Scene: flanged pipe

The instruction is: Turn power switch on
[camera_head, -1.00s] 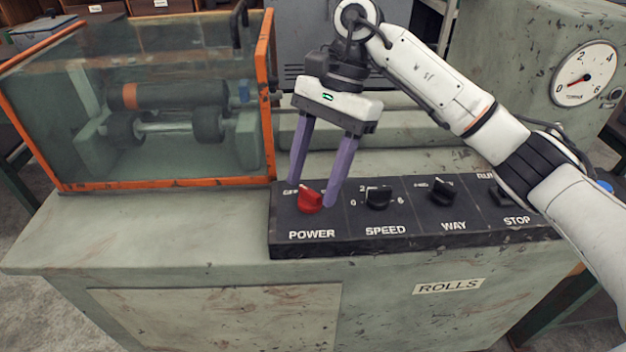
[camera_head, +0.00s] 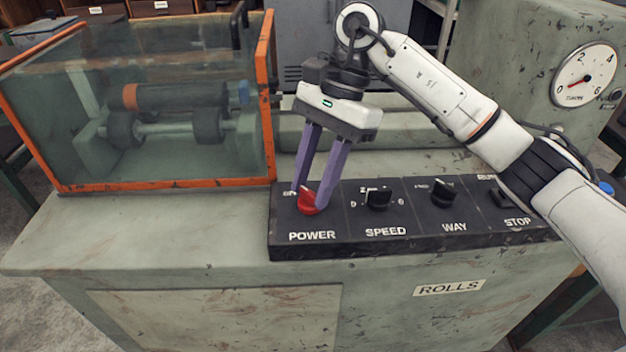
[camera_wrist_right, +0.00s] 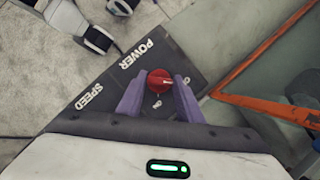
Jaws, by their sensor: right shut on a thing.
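The red power switch (camera_head: 308,203) is a knob on the black control panel (camera_head: 312,249), above the word POWER. My right gripper (camera_head: 313,198) reaches down to it from above. Its two purple fingers stand on either side of the knob and are closed on it. The labels around the knob are partly hidden by the fingers.
To the right on the panel are the black SPEED knob (camera_head: 378,199), the WAY knob (camera_head: 443,193) and the STOP control (camera_head: 503,197), close to my right arm. A glass guard with an orange frame (camera_head: 160,186) stands left. A gauge (camera_head: 585,75) is at upper right.

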